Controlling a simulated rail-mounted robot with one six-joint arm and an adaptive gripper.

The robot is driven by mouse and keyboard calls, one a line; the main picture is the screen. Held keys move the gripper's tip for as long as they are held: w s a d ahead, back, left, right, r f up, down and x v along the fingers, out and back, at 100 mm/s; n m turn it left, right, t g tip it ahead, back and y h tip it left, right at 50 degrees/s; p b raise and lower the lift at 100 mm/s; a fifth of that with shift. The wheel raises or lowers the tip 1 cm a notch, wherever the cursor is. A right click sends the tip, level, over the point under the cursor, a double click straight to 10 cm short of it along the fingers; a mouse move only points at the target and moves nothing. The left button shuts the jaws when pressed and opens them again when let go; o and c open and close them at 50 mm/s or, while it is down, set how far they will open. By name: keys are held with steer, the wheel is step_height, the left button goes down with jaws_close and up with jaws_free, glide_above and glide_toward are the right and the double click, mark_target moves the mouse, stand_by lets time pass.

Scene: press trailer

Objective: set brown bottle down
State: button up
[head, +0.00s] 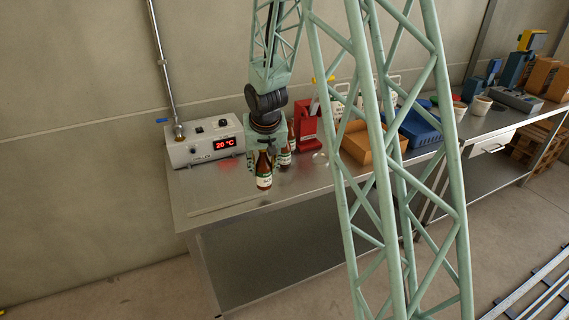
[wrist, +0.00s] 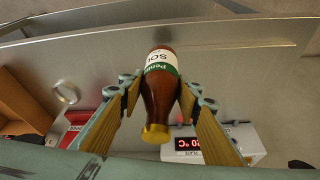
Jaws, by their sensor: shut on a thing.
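The brown bottle (head: 264,172) has a white and green label and stands about upright near the front edge of the steel bench (head: 215,199) in the head view. I cannot tell whether its base touches the bench top. In the wrist view the bottle (wrist: 161,90) has a gold cap and lies between my two fingers. My gripper (head: 264,150) is above it in the head view, and in the wrist view my gripper (wrist: 160,98) is shut on the bottle's neck and shoulder. A second brown bottle (head: 285,158) stands just behind it, partly hidden.
A grey control box (head: 203,142) with a red display stands at the back left. A red device (head: 307,126), an orange-brown box (head: 358,143) and a blue crate (head: 419,128) stand to the right.

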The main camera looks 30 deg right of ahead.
steer(key=a+n+y, duration=0.1)
steer(key=a+n, duration=0.3)
steer(key=a, duration=1.3)
steer(key=shift+s+r+t, duration=0.15)
steer(key=shift+r+t, duration=0.05)
steer(key=shift+t, duration=0.1)
steer(key=shift+d, duration=0.1)
